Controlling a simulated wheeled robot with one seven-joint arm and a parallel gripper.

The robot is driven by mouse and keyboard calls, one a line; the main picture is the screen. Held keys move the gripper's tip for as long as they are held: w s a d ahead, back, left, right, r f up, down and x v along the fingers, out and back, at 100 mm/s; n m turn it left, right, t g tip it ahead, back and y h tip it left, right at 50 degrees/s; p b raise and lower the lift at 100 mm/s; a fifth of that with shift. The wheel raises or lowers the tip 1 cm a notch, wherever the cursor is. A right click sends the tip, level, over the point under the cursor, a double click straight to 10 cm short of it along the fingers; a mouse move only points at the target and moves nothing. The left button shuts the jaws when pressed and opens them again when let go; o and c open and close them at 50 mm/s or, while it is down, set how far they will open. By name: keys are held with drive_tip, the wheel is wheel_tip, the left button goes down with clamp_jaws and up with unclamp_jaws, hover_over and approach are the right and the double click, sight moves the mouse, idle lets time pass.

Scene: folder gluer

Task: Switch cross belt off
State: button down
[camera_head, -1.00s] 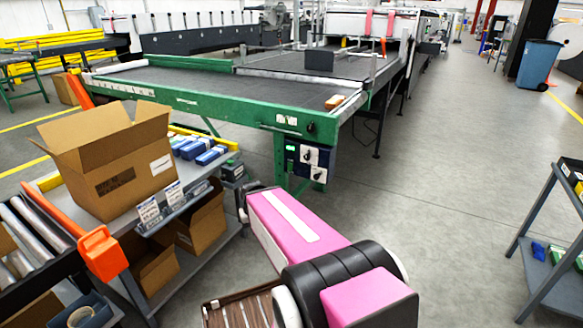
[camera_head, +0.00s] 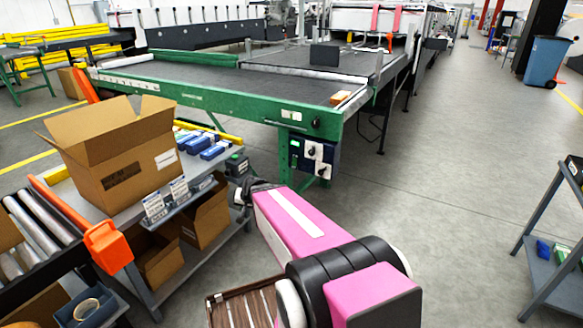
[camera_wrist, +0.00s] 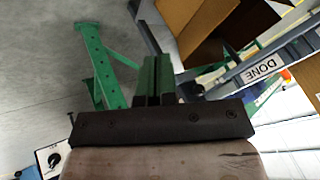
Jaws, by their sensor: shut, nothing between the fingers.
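The green-framed belt table (camera_head: 230,108) stands ahead, with a dark control box (camera_head: 330,160) under its near right corner. The box carries white plates with two black rotary knobs, an upper one (camera_head: 311,151) and a lower one (camera_head: 321,173), and a green-lit part at its left. The knobs' settings and labels are too small to read. My gripper (camera_wrist: 157,75) is shut and empty in the wrist view. A white plate with a black knob (camera_wrist: 53,159) shows at that view's lower left, apart from the fingers. In the head view my pink arm reaches toward the box, fingers not clearly visible.
An open cardboard box (camera_head: 122,170) stands on a grey cart (camera_head: 222,245) left of my arm, with blue packs (camera_head: 205,148) behind it. An orange-ended roller conveyor (camera_head: 106,246) is at lower left. A dark shelf cart (camera_head: 548,245) stands at right. Floor between is clear.

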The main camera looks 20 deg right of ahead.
sight(294, 164)
drive_tip(key=w+d+r+m+t+h, duration=0.25)
drive_tip(key=w+m+t, duration=0.2)
drive_tip(key=w, duration=0.25)
drive_tip(key=w+d+r+m+t+h, duration=0.1)
drive_tip(key=w+d+m+t+h, duration=0.1)
drive_tip(key=w+d+m+t, duration=0.35)
drive_tip(key=d+f+m+g+h, duration=0.2)
drive_tip(key=d+m+g+h, duration=0.4)
drive_tip(key=d+m+h, duration=0.5)
drive_tip(key=shift+w+f+m, duration=0.15)
drive_tip(key=shift+w+m, duration=0.3)
drive_tip(key=shift+m, duration=1.35)
drive_tip(key=x, duration=1.4)
